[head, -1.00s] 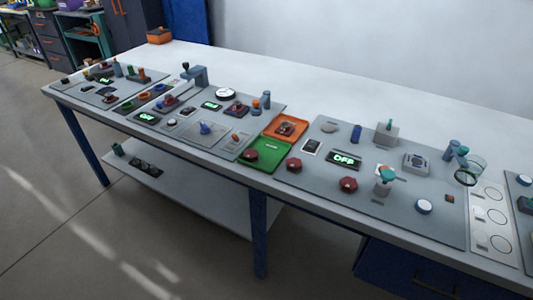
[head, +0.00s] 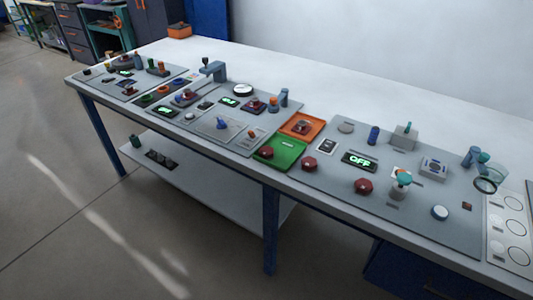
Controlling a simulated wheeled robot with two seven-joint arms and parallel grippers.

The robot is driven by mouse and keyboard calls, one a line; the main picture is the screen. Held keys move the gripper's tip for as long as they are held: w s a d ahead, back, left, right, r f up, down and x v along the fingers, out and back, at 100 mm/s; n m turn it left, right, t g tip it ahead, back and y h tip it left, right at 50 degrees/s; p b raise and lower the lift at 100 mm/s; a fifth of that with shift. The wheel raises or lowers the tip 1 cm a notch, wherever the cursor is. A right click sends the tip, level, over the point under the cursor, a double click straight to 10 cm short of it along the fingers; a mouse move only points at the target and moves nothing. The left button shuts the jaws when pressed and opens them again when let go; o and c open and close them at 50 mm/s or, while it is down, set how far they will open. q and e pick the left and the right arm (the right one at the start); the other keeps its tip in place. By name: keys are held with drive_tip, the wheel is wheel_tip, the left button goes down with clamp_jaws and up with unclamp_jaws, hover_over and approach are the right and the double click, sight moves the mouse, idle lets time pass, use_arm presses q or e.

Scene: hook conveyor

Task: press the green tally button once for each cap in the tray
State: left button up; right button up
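A green tray (head: 290,163) sits near the front edge of the long table, with a dark red round piece (head: 265,153) on its left side. An orange tray (head: 317,126) lies right behind it and holds a dark reddish piece (head: 303,126). A teal-topped knob or button (head: 405,178) stands on a grey post on the right panel. A small grey box (head: 404,138) behind it also has a greenish top piece. I cannot tell which of these, if any, is the tally button, or which pieces are caps. Neither of my grippers is in view.
The long white table (head: 300,85) carries grey panels with many small parts. A display (head: 360,161) reads OFF. Two more dark red round pieces (head: 309,163) (head: 363,186) lie on the right panel. A clear ring (head: 485,184) sits at right.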

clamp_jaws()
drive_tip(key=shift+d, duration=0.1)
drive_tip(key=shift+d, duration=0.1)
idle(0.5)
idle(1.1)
